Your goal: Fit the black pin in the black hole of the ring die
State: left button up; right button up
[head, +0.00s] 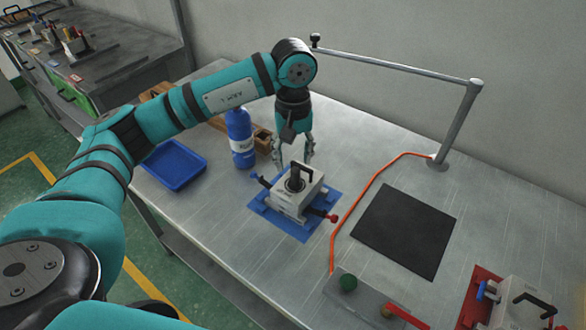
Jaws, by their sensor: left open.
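A white block-shaped die (287,200) sits on a blue plate (308,229) near the middle of the table. A dark, handle-like piece, seemingly the black pin (296,176), stands upright at the top of this die. Whether it is seated in a hole cannot be told at this size. A blue-ended pin (255,178) sticks out at the die's left and a red-ended pin (331,218) at its right. My left gripper (294,161) points down with fingers apart, just above and behind the die, and appears empty. My right gripper is out of view.
A blue tray (172,166), a blue bottle (240,138) and a wooden holder (263,141) stand left of the die. A black mat (404,231) lies right, past an orange cable (352,212). A second die (520,304) sits on a red plate at bottom right.

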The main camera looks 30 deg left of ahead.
pick_arm(q)
notch_tip(320, 180, up, 6)
jog(key=shift+s+f, duration=0.1)
jog(key=shift+s+f, duration=0.1)
dwell(0.6)
